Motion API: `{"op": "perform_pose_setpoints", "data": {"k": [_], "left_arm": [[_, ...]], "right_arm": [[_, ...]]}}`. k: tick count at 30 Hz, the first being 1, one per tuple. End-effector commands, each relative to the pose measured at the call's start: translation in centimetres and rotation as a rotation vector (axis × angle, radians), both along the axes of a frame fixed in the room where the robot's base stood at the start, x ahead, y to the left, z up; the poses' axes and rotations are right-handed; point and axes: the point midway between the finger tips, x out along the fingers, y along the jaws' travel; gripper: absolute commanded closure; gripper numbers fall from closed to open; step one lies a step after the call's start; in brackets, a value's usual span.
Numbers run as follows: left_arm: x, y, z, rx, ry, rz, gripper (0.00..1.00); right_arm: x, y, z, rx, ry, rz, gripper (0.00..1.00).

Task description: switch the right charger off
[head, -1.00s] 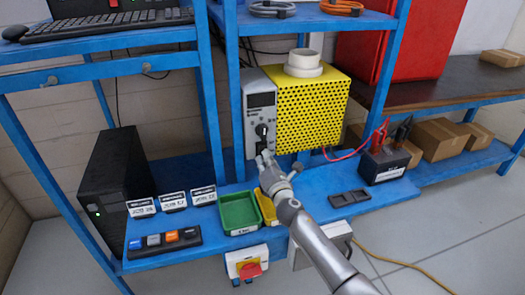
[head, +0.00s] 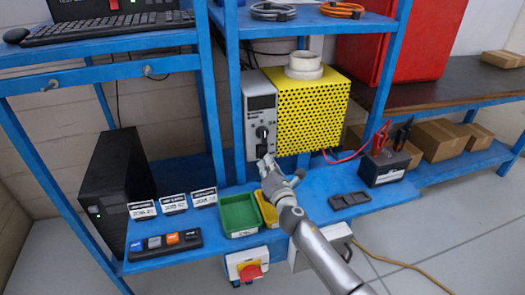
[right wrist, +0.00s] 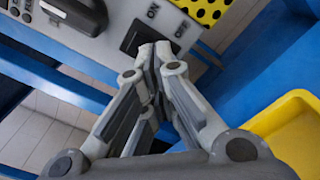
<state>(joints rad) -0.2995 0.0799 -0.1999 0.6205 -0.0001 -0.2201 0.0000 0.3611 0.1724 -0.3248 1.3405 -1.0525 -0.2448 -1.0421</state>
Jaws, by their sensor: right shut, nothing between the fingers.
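The charger has a grey front panel (head: 260,105) with a dark display and a yellow perforated casing (head: 312,108). It stands on the blue shelf, and I see only this one charger. Its black knob (head: 262,132) also shows in the right wrist view (right wrist: 78,10). A black rocker switch (right wrist: 132,38) sits low on the panel beside the printed words ON and OFF. My right gripper (head: 264,161) is shut and empty. In the right wrist view its fingertips (right wrist: 155,50) are at the switch and partly cover it; contact and the switch's position are unclear. My left gripper is not in view.
A green bin (head: 239,214) and a yellow bin (head: 267,208) stand below the gripper. A battery (head: 384,167) with red and black clamps is at right. A red emergency button (head: 250,271) hangs under the shelf edge. Blue uprights flank the charger.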

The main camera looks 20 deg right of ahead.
Motion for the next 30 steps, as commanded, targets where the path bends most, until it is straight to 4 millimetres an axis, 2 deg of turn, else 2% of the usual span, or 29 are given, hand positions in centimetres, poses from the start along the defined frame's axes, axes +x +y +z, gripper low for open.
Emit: {"op": "perform_pose_setpoints", "data": {"k": [21,30], "left_arm": [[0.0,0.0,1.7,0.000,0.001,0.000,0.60],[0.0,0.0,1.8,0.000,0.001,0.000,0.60]], "right_arm": [[-5.9,-0.2,-0.2,-0.001,0.005,0.001,1.00],[-6.7,-0.2,-0.2,-0.001,0.003,0.001,1.00]]}}
